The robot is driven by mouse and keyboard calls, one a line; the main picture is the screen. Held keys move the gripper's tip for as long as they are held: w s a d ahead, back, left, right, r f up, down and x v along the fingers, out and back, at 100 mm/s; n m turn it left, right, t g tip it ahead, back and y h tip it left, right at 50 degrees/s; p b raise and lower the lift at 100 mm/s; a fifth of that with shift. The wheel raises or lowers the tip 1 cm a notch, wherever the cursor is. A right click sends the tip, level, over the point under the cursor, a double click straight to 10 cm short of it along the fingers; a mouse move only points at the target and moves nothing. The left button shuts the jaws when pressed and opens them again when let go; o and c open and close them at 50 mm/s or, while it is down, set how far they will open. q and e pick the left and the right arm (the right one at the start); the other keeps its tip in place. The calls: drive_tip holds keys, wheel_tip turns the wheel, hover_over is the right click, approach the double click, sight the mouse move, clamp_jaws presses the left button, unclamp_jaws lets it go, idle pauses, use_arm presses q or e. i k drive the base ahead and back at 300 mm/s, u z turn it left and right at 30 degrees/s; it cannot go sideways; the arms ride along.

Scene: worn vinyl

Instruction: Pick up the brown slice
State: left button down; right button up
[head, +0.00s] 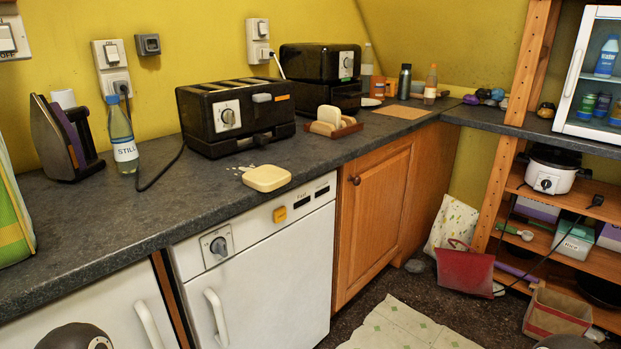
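A pale cream slice-shaped piece (267,178) lies flat near the front edge of the counter, with small white crumbs behind it. A brown wooden rack (347,128) stands farther right on the counter, holding pale slices (328,117) upright. No slice that is clearly brown stands out in this view. A black long-slot toaster (222,118) stands behind the cream piece; the inside of its slots is hidden. Neither of my grippers is in view. Only dark rounded parts, likely of my arms, show at the bottom edge.
A brown board (402,112) lies to the right. The front strip of counter is mostly clear.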

sight(265, 179)
drive_tip(key=u, duration=1.15)
drive_tip(key=i, duration=0.1)
drive_tip(key=z, duration=2.35)
drive_tip(key=i, duration=1.2)
drive_tip(key=u, duration=3.4)
drive_tip(key=k, duration=0.1)
drive_tip(key=z, duration=1.7)
